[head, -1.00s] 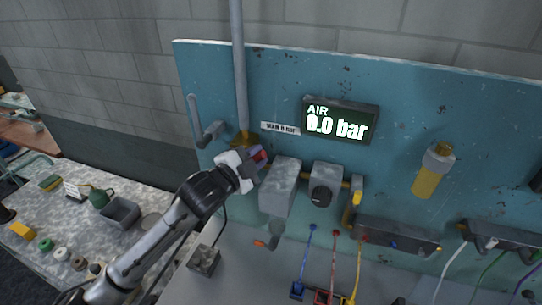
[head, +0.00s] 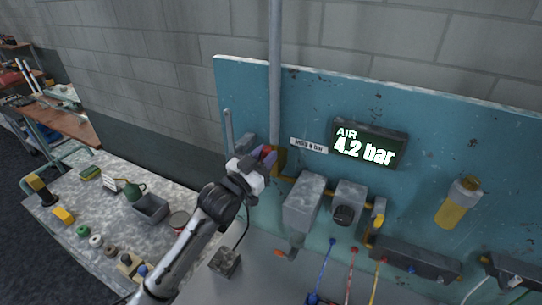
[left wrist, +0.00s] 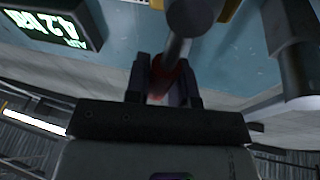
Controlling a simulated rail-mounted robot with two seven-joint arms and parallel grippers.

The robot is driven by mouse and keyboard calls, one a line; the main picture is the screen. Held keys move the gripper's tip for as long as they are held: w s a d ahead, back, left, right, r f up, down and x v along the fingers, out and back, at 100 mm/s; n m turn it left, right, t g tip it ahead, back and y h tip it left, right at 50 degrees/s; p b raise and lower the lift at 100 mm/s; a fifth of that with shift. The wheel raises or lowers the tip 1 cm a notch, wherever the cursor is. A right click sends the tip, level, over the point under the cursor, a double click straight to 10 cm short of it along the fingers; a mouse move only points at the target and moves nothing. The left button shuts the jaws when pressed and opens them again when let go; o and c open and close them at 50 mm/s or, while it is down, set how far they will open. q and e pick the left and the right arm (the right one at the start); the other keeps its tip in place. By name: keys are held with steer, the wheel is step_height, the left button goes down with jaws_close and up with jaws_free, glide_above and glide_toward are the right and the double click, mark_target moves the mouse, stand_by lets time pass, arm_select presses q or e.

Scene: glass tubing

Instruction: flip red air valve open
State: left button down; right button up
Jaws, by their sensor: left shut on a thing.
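The red valve handle (head: 266,151) is at the foot of the vertical grey pipe (head: 275,75), beside a yellow fitting (head: 279,160) on the teal panel (head: 300,90). My left gripper (head: 262,160) is shut on the handle and covers most of it. In the left wrist view, the red of the handle (left wrist: 158,84) shows between the two fingers of my left gripper (left wrist: 165,85), with a grey rod in front. The air display (head: 366,147) reads 4.2 bar. My right gripper is not in view.
Grey boxes (head: 304,203) and a round regulator (head: 347,205) are mounted right of the valve. Coloured hoses (head: 350,278) hang below. A lever (head: 228,130) stands left of the pipe. A workbench (head: 110,220) with small items lies at left.

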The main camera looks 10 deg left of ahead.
arm_select(q)
steer(key=shift+w+a+n+t, duration=0.15)
steer(key=shift+a+n+t, duration=0.3)
steer(key=shift+n, duration=0.65)
steer(key=shift+a, duration=0.15)
steer(key=c, duration=1)
jaws_free()
steer(key=shift+o, duration=0.2)
steer(key=b+v, duration=0.1)
steer(key=v, duration=1.2)
steer(key=shift+s+b, duration=0.4)
steer(key=shift+s, duration=0.05)
